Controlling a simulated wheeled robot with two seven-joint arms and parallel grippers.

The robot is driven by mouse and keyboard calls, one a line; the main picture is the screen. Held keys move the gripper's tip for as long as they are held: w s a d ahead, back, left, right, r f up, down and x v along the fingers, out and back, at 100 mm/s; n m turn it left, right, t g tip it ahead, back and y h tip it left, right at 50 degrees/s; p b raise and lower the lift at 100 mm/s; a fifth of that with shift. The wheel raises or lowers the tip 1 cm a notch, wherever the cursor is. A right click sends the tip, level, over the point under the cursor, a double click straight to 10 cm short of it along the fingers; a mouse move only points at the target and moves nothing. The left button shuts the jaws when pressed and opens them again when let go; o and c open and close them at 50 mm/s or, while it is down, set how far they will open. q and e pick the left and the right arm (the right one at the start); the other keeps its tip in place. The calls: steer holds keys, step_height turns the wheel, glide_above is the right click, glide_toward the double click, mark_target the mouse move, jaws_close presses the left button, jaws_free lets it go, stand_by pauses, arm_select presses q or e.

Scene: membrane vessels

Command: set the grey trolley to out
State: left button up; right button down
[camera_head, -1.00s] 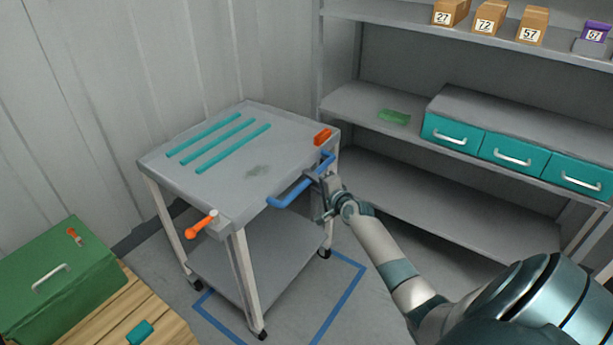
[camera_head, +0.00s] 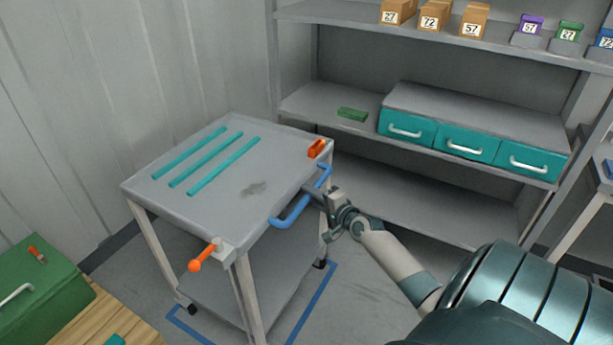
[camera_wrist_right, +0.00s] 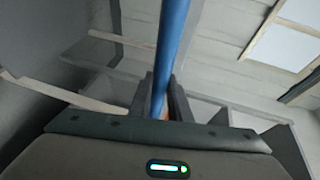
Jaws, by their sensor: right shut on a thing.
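The grey trolley (camera_head: 222,212) stands left of centre in the head view, with three teal strips and a dark smudge on its top. Its blue bar handle (camera_head: 290,214) runs along the side facing me. My right gripper (camera_head: 314,193) is shut on this handle, near its far end. In the right wrist view, the blue bar (camera_wrist_right: 172,45) runs upright between the fingers (camera_wrist_right: 161,100). An orange-knobbed lever (camera_head: 204,256) sticks out at the near corner, and an orange piece (camera_head: 316,148) sits at the far right corner. My left gripper is out of view.
A blue outline (camera_head: 317,300) is marked on the floor around the trolley. A shelf unit (camera_head: 420,185) with teal drawers (camera_head: 466,147) and numbered boxes stands behind at right. A green case (camera_head: 40,290) on a wooden surface (camera_head: 92,318) is at lower left.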

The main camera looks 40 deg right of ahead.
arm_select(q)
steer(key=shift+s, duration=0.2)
arm_select(e)
steer(key=shift+f, duration=0.1)
steer(key=c, duration=1.7)
jaws_free()
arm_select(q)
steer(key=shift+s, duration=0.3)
arm_select(e)
steer(key=shift+o, duration=0.3)
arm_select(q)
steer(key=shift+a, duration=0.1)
arm_select(e)
steer(key=shift+s, duration=0.1)
